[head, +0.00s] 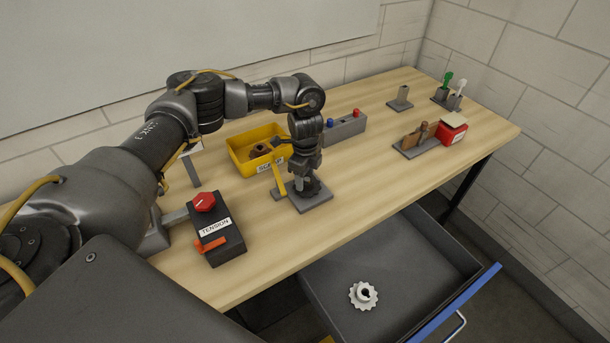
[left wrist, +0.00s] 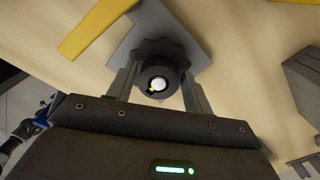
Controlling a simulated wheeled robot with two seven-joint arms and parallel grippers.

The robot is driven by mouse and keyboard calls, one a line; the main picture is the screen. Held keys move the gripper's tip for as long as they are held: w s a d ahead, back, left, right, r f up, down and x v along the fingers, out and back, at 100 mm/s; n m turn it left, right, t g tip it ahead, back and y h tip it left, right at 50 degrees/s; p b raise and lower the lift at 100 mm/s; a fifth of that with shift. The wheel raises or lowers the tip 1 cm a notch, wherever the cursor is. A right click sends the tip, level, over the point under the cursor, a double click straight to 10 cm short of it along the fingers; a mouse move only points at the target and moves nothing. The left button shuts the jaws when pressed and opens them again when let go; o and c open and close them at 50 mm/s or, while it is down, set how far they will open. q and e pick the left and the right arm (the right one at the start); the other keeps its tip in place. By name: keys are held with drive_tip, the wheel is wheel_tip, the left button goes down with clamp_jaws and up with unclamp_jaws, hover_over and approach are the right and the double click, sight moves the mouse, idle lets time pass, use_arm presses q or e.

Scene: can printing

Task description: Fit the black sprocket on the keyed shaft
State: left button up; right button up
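The black sprocket (left wrist: 155,51) shows in the left wrist view, with its toothed rim toward the grey base plate (left wrist: 200,57) and its round hub toward the camera. A bright shaft end with a small yellow mark shows inside the bore (left wrist: 158,85). My left gripper (left wrist: 158,82) has one finger against each side of the hub and looks shut on it. In the head view my left gripper (head: 308,186) points down over the plate (head: 318,203) and partly hides the sprocket. How far down the sprocket sits is unclear. My right gripper is not in view.
A yellow bin (head: 240,155) stands behind the plate, with a yellow strip (head: 278,180) beside it. A black TENSION box (head: 222,245) with a red knob is at left. An open drawer (head: 400,265) below the table edge holds a white sprocket (head: 363,295). The table right of the plate is clear.

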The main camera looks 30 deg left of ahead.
use_arm(q)
drive_tip(key=shift+o, duration=1.3)
drive_tip(key=shift+r, duration=0.15)
wheel_tip(320, 180, up, 11)
drive_tip(key=b, duration=0.1)
drive_tip(key=shift+f, duration=0.2)
